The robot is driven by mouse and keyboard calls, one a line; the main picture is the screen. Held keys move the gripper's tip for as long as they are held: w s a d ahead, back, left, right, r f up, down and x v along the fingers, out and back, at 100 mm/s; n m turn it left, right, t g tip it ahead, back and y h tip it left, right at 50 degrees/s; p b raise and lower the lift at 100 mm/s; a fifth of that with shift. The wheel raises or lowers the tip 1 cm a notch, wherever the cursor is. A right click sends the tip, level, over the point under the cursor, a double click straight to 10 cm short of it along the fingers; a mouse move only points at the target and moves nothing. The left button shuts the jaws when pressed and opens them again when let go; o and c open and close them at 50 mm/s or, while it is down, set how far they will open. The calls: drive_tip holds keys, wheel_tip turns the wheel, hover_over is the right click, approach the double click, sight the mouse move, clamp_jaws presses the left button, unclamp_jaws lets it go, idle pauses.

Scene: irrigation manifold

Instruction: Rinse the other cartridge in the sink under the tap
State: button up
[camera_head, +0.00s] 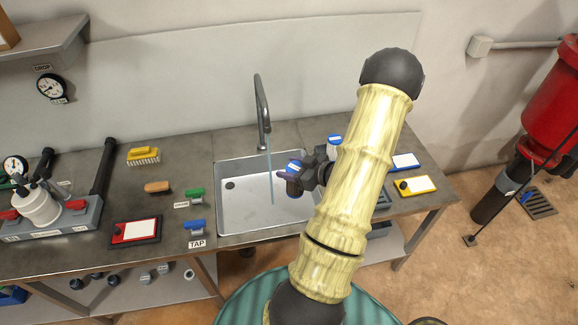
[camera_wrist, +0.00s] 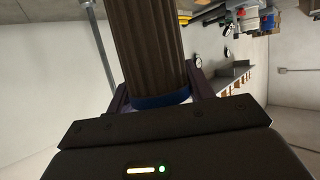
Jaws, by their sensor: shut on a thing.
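My gripper (camera_head: 300,178) is over the right part of the sink (camera_head: 240,207), shut on a dark brown ribbed cartridge (camera_wrist: 148,48) with a blue end. In the head view this cartridge (camera_head: 293,187) shows just right of the water stream, seemingly apart from it. The tap (camera_head: 262,105) stands behind the sink, and a thin bluish stream (camera_head: 271,182) falls from it into the basin. A white thing with a blue top (camera_head: 335,140), perhaps the other cartridge, stands behind my gripper, partly hidden by my arm.
A blue-handled lever (camera_head: 195,225) sits by the TAP label (camera_head: 197,244), with a green-handled one (camera_head: 194,192) behind it. A yellow brush (camera_head: 143,154), a red-framed board (camera_head: 136,231) and the manifold (camera_head: 45,218) are on the left. A yellow board (camera_head: 415,186) lies on the right.

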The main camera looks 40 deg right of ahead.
drive_tip(key=shift+s+d, duration=0.1)
drive_tip(key=shift+s, duration=0.1)
drive_tip(key=w+d+f+b, duration=0.1)
drive_tip(key=w, duration=0.6)
drive_tip(key=w+d+f+b, duration=0.1)
drive_tip(key=w+d, duration=0.1)
drive_tip(key=w, duration=0.5)
drive_tip(key=shift+f, duration=0.4)
idle(0.5)
drive_tip(key=shift+d, duration=0.1)
drive_tip(key=shift+s+d, duration=0.15)
drive_tip(key=shift+d, duration=0.35)
drive_tip(key=shift+a, duration=0.2)
idle(0.4)
drive_tip(key=shift+a, duration=0.4)
